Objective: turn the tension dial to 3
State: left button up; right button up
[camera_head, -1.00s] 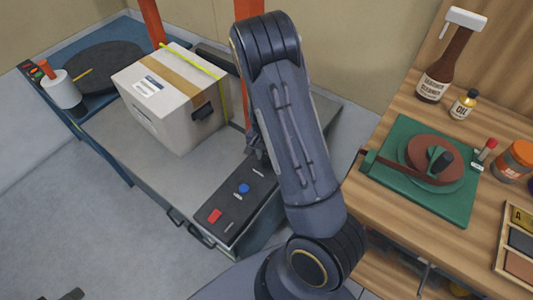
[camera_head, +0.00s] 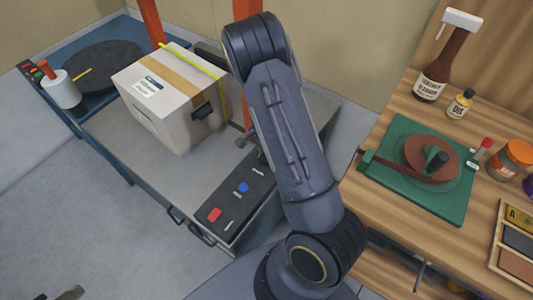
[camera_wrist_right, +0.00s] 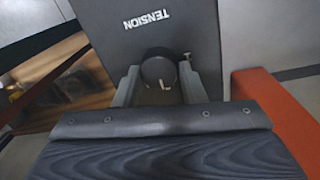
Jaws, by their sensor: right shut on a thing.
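The tension dial (camera_wrist_right: 158,72) is a dark round knob below the upside-down word TENSION on a dark panel face (camera_wrist_right: 195,30) in the right wrist view. My right gripper (camera_wrist_right: 159,88) has one finger on each side of the dial and is shut on it. No number scale is readable, so the dial's setting cannot be told. In the head view, my right arm hides the dial and most of the gripper. The dark control panel (camera_head: 232,202) shows left of that arm. A dark tip at the bottom left edge appears to be my left gripper (camera_head: 70,294); its jaws are unclear.
A taped carton (camera_head: 165,105) sits on the grey machine table, left of an orange post. The panel carries a red button (camera_head: 214,214) and a blue button (camera_head: 243,187). A wooden bench (camera_head: 375,210) with a green mat and bottles stands at the right.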

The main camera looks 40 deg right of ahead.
jog(key=o, duration=1)
jog(key=shift+w+r+p, duration=0.15)
jog(key=shift+r+p, duration=0.1)
jog(key=shift+r, duration=1.7)
jog(key=shift+w+r+p, duration=0.1)
jog(key=shift+r+p, duration=0.1)
jog(key=shift+r, duration=1.75)
